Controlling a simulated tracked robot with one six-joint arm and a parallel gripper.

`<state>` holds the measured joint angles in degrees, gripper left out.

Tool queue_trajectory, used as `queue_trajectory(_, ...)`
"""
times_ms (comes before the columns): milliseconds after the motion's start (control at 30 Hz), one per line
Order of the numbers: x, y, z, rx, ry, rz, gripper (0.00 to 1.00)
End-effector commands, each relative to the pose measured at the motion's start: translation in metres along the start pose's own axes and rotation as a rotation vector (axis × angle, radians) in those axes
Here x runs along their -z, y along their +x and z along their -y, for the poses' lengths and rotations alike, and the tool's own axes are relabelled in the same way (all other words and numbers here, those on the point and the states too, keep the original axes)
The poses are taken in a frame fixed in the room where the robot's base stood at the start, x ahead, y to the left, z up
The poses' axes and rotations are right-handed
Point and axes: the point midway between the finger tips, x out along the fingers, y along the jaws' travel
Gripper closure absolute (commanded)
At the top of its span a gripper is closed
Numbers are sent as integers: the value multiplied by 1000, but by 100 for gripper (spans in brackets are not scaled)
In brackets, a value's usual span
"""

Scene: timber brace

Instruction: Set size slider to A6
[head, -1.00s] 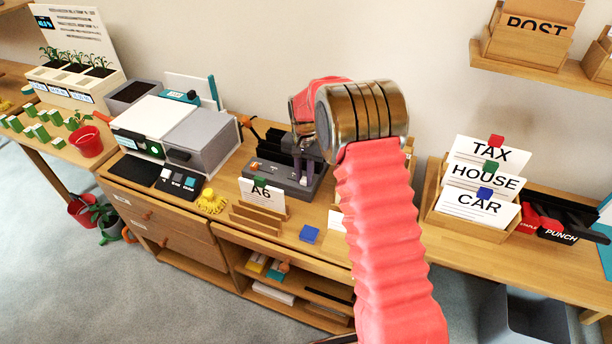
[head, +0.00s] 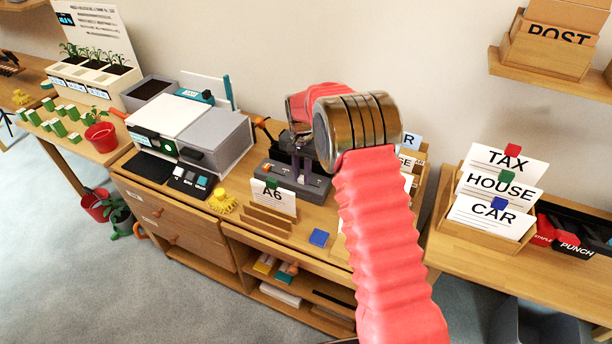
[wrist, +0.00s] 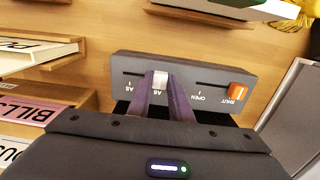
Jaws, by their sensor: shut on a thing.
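The grey slider device (head: 314,190) stands on the bench behind the A6 card (head: 272,197); it also shows in the wrist view (wrist: 215,72). The size slider's pale knob (wrist: 160,80) sits in the left slot there. An orange slider (wrist: 238,90) sits at the SHUT end of the right slot. In the head view, my arm covers part of the device.
A white and grey machine (head: 190,130) stands left of the device. A yellow object (head: 222,202) and a blue block (head: 319,238) lie near the bench front. A wooden rack (head: 440,215) with TAX, HOUSE and CAR cards stands at right.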

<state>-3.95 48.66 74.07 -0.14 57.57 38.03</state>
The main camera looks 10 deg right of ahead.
Motion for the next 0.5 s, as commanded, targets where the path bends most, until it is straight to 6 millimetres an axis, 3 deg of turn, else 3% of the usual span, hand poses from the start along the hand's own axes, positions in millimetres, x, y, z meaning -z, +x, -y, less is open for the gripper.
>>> queue_trajectory(67, 0, -1, 4, 9, -1, -6, 100)
queue_trajectory(100, 0, -1, 5, 9, -2, -6, 81)
queue_trajectory(367, -1, -1, 5, 7, -3, -5, 62)
queue_trajectory(500, -1, -1, 4, 6, -4, -4, 62)
